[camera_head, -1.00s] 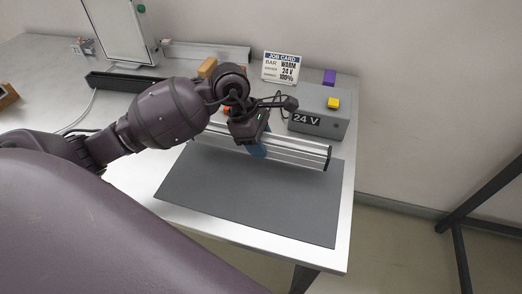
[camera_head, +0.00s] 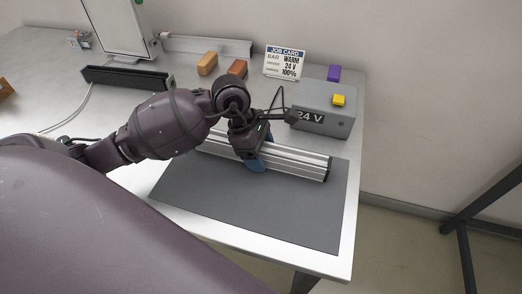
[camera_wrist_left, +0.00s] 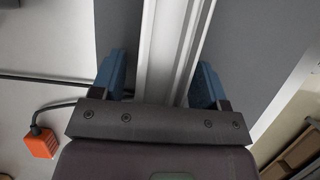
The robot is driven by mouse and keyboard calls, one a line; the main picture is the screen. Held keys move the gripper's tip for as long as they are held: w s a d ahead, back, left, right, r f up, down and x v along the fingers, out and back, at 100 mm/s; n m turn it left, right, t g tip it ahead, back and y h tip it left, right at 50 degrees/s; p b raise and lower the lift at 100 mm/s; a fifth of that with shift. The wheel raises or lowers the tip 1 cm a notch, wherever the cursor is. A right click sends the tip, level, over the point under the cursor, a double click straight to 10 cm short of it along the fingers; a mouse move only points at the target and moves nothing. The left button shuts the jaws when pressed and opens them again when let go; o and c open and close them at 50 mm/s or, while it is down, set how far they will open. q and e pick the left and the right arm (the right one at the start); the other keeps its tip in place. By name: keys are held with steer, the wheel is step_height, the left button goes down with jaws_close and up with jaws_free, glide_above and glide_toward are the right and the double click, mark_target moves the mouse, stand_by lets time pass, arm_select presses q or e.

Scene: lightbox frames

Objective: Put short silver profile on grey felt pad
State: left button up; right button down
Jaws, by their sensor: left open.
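The short silver profile (camera_head: 300,164) lies along the back part of the grey felt pad (camera_head: 250,212), seemingly resting on it. In the left wrist view the profile (camera_wrist_left: 168,50) runs between my two blue fingers, with pad (camera_wrist_left: 245,50) showing on both sides. My left gripper (camera_head: 254,166) is open and straddles the profile near its middle, with a gap between each finger and the profile. My right gripper is not in view.
A grey 24 V box (camera_head: 325,112) with a yellow button stands behind the profile's right end. The pad's front is clear.

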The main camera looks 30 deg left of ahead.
arm_select(q)
steer(key=p+v, duration=0.1)
steer(key=v, duration=1.1)
steer(key=shift+a+r, duration=0.1)
